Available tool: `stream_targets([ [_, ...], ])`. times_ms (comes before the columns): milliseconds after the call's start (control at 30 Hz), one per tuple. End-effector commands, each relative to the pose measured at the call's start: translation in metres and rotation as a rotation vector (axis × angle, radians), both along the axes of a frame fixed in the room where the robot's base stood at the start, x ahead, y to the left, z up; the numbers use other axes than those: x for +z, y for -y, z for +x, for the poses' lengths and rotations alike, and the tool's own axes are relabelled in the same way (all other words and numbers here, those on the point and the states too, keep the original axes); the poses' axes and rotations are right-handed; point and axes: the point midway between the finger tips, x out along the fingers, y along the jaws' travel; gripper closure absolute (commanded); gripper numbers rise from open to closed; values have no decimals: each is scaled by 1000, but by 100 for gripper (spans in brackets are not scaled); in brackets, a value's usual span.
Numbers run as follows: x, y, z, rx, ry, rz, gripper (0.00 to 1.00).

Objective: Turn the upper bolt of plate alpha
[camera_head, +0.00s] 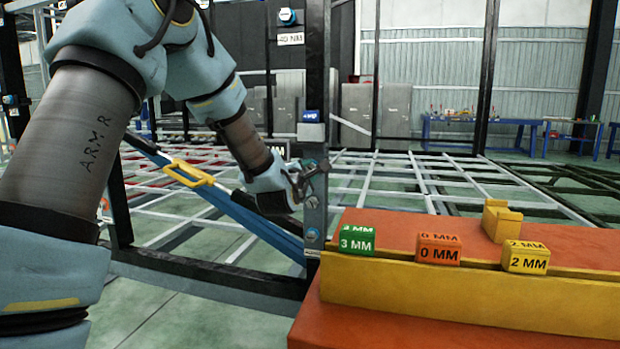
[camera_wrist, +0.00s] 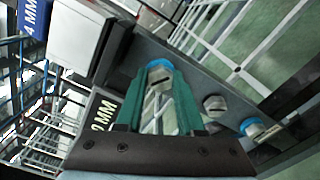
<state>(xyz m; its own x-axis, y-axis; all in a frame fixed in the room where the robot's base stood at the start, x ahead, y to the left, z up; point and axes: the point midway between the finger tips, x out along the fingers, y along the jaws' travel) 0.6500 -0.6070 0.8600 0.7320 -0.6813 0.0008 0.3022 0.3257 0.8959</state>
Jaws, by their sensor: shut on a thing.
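A plate (camera_wrist: 190,80) on the upright post carries a column of bolts. In the wrist view the upper bolt (camera_wrist: 159,74), a slotted head with a blue ring, sits between the green fingertips of my gripper (camera_wrist: 160,84). My gripper is shut on that bolt. A plain grey bolt (camera_wrist: 214,103) and a lower blue-ringed bolt (camera_wrist: 252,127) lie farther along the plate, clear of the fingers. In the head view my gripper (camera_head: 306,181) is at the post, and its hold on the bolt is hard to make out. The lower blue-ringed bolt (camera_head: 312,234) shows below it.
An orange bench with a yellow front rail (camera_head: 470,295) stands to the right. Green 3 MM (camera_head: 357,242), orange 0 MM (camera_head: 438,250) and yellow 2 MM (camera_head: 526,258) blocks stand on it.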

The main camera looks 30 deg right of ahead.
Motion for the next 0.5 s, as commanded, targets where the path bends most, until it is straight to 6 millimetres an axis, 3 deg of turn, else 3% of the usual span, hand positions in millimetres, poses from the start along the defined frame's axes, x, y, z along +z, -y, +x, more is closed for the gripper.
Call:
stream_targets([
  [500,-5,0,-2,-3,333,362,100],
])
